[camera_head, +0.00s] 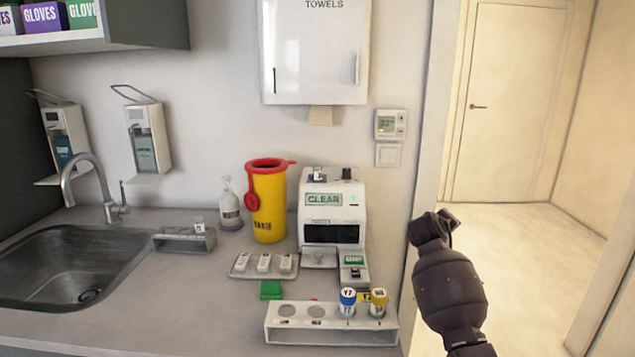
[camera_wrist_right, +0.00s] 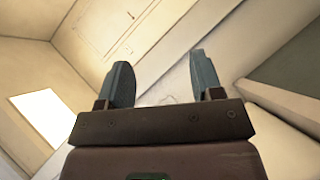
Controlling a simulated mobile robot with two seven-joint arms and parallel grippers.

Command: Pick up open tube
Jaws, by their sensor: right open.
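A white rack (camera_head: 290,337) stands at the counter's front edge in the head view. Two tubes sit upright at its right end, one with a blue top (camera_head: 348,297) and one with a yellow top (camera_head: 378,297). Its two left holes look empty. I cannot tell which tube is open. My right arm is at the right, beside the counter, with its gripper (camera_head: 436,228) apart from the rack. In the right wrist view the right gripper (camera_wrist_right: 162,60) is open, with nothing between its fingers. My left gripper is out of view.
A white machine (camera_head: 350,191) reading CLEAR stands behind the rack. Near it are a yellow bin (camera_head: 268,208), a tray of white pieces (camera_head: 239,265), a green block (camera_head: 271,290) and a small grey holder (camera_head: 172,243). A sink (camera_head: 60,265) is at left. Counter between sink and rack is clear.

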